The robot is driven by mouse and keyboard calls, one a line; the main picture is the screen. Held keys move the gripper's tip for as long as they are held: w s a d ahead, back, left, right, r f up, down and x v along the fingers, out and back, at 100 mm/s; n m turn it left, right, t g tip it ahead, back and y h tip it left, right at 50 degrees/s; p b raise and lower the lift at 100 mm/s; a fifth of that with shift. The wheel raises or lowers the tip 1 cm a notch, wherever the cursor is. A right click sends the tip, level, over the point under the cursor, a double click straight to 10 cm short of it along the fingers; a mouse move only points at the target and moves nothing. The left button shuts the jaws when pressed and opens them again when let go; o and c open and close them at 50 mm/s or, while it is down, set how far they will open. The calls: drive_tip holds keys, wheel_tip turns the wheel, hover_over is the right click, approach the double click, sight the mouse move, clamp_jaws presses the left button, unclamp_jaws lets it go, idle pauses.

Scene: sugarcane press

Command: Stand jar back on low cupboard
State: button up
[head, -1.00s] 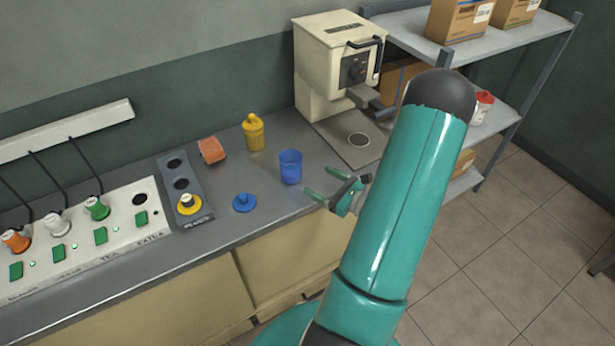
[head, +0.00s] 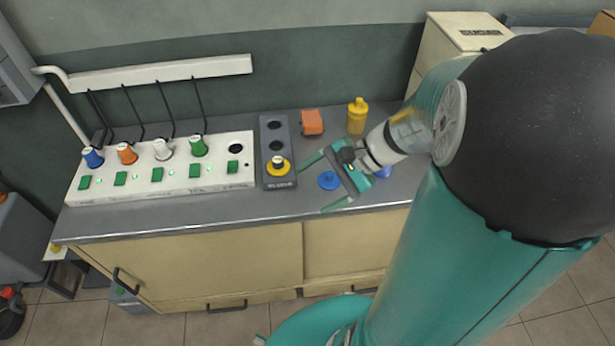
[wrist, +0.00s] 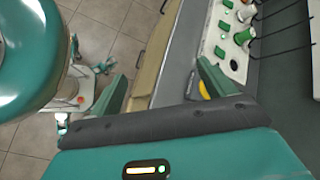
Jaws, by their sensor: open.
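A blue open-topped jar (head: 384,171) is mostly hidden behind my wrist; only a bit of blue shows. A yellow jar-like container (head: 356,118) stands upright at the back of the counter. I cannot tell which is the task's jar. The low cupboard (head: 230,262) has cream doors under the grey counter top.
A white switch panel (head: 160,170) with several coloured plugs is at left. A dark holder (head: 278,150) with a yellow-based plug and an orange block (head: 312,122) are near the gripper. A cream machine (head: 455,45) stands at the back right. Clear counter lies along the front edge.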

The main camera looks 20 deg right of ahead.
drive_tip(key=s+a+r+n+t+h, duration=0.1)
drive_tip(key=s+a+r+n+h, duration=0.1)
drive_tip(key=r+n, duration=0.4)
drive_tip(key=s+a+r+n+t+h, duration=0.1)
drive_tip(key=s+a+r+n+h, duration=0.2)
drive_tip(key=n+h, duration=0.4)
drive_tip(key=v, duration=0.3)
drive_tip(key=shift+a, duration=0.35)
drive_tip(key=shift+d, duration=0.15)
